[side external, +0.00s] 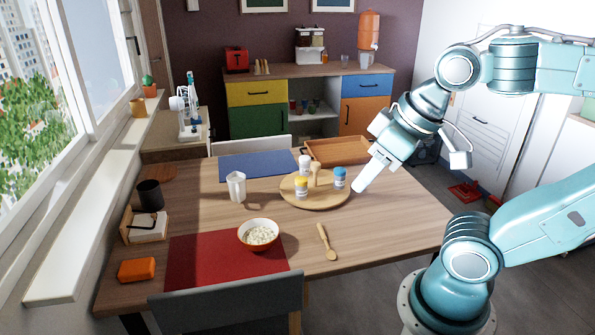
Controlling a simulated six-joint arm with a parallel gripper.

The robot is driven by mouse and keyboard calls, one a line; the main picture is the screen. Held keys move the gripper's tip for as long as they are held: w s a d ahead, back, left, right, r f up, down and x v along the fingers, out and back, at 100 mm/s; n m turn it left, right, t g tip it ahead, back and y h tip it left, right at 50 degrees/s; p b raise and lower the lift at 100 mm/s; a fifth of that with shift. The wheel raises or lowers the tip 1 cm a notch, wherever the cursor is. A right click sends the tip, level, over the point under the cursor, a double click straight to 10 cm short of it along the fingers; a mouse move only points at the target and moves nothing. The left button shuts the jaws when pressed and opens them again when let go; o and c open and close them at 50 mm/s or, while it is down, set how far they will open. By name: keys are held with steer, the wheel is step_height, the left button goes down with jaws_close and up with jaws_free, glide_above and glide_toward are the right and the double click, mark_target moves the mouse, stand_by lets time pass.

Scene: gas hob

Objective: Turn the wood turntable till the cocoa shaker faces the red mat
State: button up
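The round wood turntable (322,205) lies on the table, right of centre. I cannot tell which jar is the cocoa shaker; labels are too small to read. The red mat (200,268) lies at the table's front left. My gripper (360,187) points down just right of the turntable, near the blue-topped jar, apparently holding nothing; its finger gap is not clear.
A bowl of pale food (258,235) sits on the red mat's right part. A wooden spoon (327,242) lies in front of the turntable. A white pitcher (236,187) stands to its left, a wooden tray (338,150) and blue mat (258,164) behind. The right front tabletop is clear.

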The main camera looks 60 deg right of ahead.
steer(key=shift+o, duration=0.2)
steer(key=o, duration=0.3)
steer(key=shift+o, duration=0.3)
steer(key=shift+w+d+r, duration=0.15)
steer(key=shift+w+r, duration=0.05)
steer(key=shift+w, duration=0.15)
steer(key=w+d+m+g+h, duration=0.1)
steer(key=w+d+m, duration=0.3)
steer(key=w+d, duration=0.45)
steer(key=w+d+m+g+h, duration=0.15)
steer(key=w+d+m, duration=0.35)
steer(key=w, duration=0.6)
steer(key=w+d+f+m+g+h, duration=0.1)
steer(key=w+d+f+m, duration=0.2)
steer(key=d+f, duration=0.4)
steer(key=w+d+f+m+g, duration=0.1)
steer(key=w+d+f, duration=0.5)
steer(key=d, duration=0.9)
steer(key=shift+w+d+f+m+h, duration=0.2)
steer(key=shift+d+f+m+h, duration=0.15)
steer(key=shift+f+m, duration=0.45)
